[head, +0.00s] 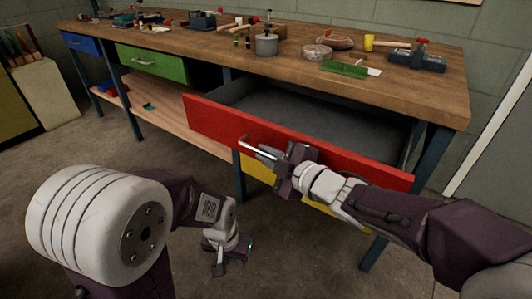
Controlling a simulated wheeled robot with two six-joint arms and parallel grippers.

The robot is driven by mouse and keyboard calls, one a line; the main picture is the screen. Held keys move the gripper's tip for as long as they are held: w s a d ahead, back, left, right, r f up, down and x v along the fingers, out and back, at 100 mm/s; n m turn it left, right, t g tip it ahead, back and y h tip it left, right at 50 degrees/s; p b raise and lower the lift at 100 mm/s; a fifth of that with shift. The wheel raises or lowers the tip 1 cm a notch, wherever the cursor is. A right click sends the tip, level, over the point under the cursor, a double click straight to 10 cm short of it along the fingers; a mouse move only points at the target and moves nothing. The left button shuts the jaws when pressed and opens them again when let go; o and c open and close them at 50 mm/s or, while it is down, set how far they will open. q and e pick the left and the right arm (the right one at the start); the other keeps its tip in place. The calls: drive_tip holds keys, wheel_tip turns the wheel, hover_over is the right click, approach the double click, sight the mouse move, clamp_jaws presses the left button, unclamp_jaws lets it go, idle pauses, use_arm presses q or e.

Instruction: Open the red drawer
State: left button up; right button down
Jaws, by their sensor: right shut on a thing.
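The red drawer (212,120) is pulled well out from under the workbench (440,92), and its grey inside shows and looks empty. Its pale handle bar (258,148) is on the front face. My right gripper (262,154) is at the handle and shut on it, with the arm coming in from the right across the drawer front. My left gripper (218,262) hangs low over the floor, apart from the drawer. Its fingers are small and partly dark, so I cannot tell how far they are parted.
A green drawer (150,62) and a blue drawer (82,44) are shut at the left. A yellow drawer (258,168) is below the red one. Tools, a metal pot (266,45) and a vise (418,58) stand on the bench. Floor in front is clear.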

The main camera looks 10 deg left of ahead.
use_arm(q)
drive_tip(key=shift+s+a, duration=0.1)
drive_tip(key=shift+s, duration=0.2)
use_arm(e)
drive_tip(key=shift+s, duration=0.3)
drive_tip(key=shift+f, duration=0.1)
drive_tip(key=c, duration=1.8)
unclamp_jaws()
drive_tip(key=shift+o, duration=0.2)
